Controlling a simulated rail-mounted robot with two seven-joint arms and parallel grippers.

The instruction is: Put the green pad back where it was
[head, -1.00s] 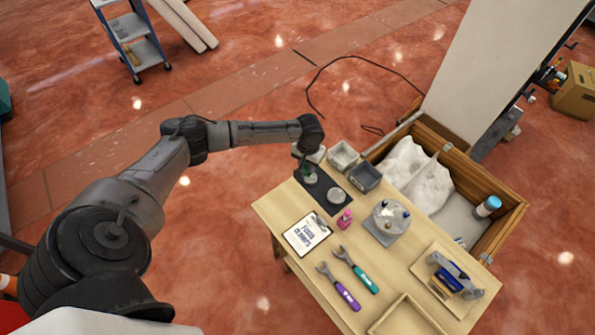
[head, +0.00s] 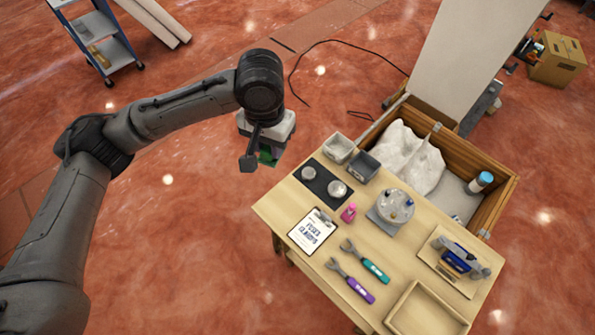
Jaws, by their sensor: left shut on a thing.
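My left gripper (head: 260,156) is in the air just beyond the table's left back corner, over the red floor. It is shut on the green pad (head: 268,155), which shows only in part beneath the pale gripper body. A dark mat (head: 322,181) lies near the table's back left edge, to the right of the gripper. On it stand two small round pale pieces, one at its back left (head: 309,172) and one at its front right (head: 337,188). My right gripper is out of view.
Grey bins (head: 340,147) and (head: 361,164) stand behind the mat. A clipboard (head: 312,231), a pink item (head: 349,212), a round dispenser unit (head: 393,208) and two wrench-like tools (head: 349,281) and (head: 366,262) lie on the table (head: 400,265). A wooden crate (head: 463,155) adjoins its back.

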